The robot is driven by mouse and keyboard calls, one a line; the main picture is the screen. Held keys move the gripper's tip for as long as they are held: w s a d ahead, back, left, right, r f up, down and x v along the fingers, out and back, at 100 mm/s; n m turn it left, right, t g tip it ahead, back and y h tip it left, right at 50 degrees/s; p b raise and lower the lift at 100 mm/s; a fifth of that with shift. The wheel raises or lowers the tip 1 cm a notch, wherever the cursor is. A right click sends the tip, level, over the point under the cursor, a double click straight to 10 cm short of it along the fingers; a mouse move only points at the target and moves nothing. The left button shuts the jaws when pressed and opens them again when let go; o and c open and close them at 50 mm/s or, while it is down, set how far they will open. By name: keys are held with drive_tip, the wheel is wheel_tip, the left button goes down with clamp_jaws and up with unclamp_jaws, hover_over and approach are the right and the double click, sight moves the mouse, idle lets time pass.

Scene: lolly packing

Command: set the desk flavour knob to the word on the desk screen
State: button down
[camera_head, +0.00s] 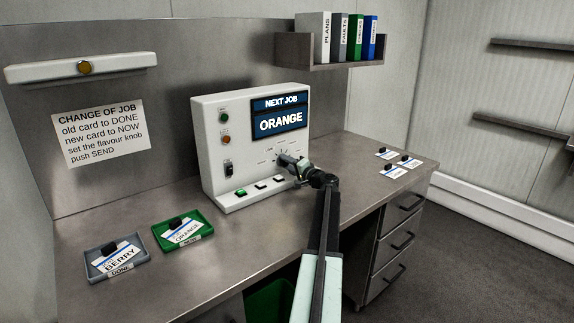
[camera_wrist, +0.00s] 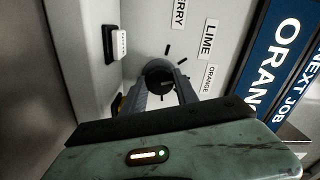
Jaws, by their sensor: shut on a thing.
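The desk screen (camera_head: 281,122) on the white desk unit reads ORANGE under NEXT JOB; part of this screen shows in the wrist view (camera_wrist: 283,62). The dark round flavour knob (camera_wrist: 157,77) is on the panel, with tick marks and word labels around it. LIME (camera_wrist: 208,40) and ORANGE (camera_wrist: 208,78) are readable, and BERRY is partly cut off. My gripper (camera_wrist: 162,88) is shut on the knob, one finger on each side; in the head view my gripper (camera_head: 299,168) reaches the panel and hides part of it. Which word the knob points at is not clear.
Several buttons line the unit's base, including a green one (camera_head: 240,192). A green tray (camera_head: 184,249) holds an ORANGE card, and a grey tray (camera_head: 91,274) holds a BERRY card. Several loose cards (camera_head: 395,172) lie at right. A binder shelf (camera_head: 293,52) hangs above.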

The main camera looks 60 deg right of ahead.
drive_tip(key=shift+m, duration=1.7)
drive_tip(key=shift+r, duration=0.1)
drive_tip(key=c, duration=0.9)
unclamp_jaws()
drive_tip(key=shift+w, duration=0.1)
drive_tip(key=shift+c, duration=0.2)
drive_tip(key=v, duration=0.8)
